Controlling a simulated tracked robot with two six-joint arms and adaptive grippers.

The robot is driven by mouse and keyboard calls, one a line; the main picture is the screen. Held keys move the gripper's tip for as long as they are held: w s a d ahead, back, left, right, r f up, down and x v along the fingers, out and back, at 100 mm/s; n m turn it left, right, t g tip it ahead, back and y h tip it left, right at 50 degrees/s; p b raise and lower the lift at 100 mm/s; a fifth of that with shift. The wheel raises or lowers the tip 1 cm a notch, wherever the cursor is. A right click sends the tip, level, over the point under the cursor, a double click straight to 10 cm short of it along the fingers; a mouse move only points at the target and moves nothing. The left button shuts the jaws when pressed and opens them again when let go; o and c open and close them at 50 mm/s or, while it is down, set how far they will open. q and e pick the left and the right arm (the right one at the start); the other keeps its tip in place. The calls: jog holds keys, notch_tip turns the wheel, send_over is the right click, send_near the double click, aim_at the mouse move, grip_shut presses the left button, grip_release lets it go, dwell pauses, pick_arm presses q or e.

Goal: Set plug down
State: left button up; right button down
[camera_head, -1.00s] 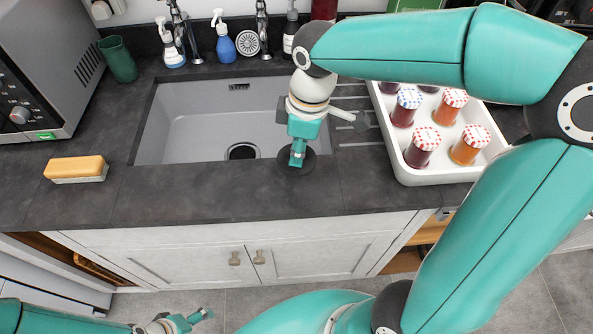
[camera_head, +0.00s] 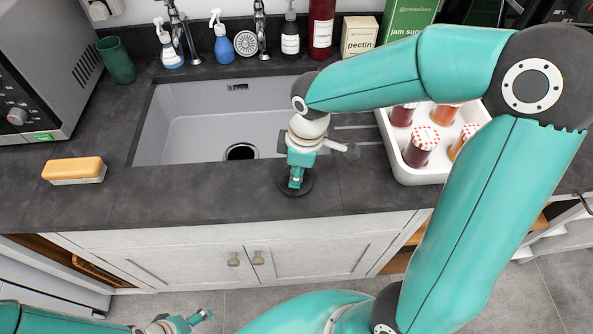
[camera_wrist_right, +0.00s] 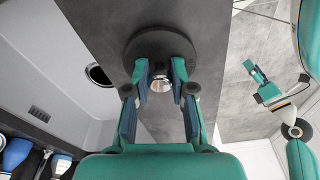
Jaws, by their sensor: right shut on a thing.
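The plug is a dark round disc (camera_head: 306,186) with a shiny metal knob. My right gripper (camera_head: 295,180) is shut on the knob from above, and the disc lies flat over the counter strip in front of the sink. In the right wrist view the plug (camera_wrist_right: 160,42) shows beyond the fingertips, with the knob between them. I cannot tell whether the disc touches the counter. The sink (camera_head: 190,120) is empty, with an open dark drain (camera_head: 241,152). My left gripper (camera_head: 201,317) is low in the head view, away from the counter; its finger opening is unclear.
A white tray (camera_head: 408,176) with jars stands right of the sink, partly behind my right arm. A yellow sponge (camera_head: 73,168) lies at left. Bottles and taps line the back. The counter's front edge (camera_head: 190,225) is close to the plug; the front strip left of it is clear.

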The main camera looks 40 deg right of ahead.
aim_at(303, 180)
jog(key=c, duration=1)
grip_release()
jog(key=r, duration=0.8)
jog(key=s+d+r, duration=0.1)
jog(key=r, duration=0.3)
jog(key=shift+p, duration=0.3)
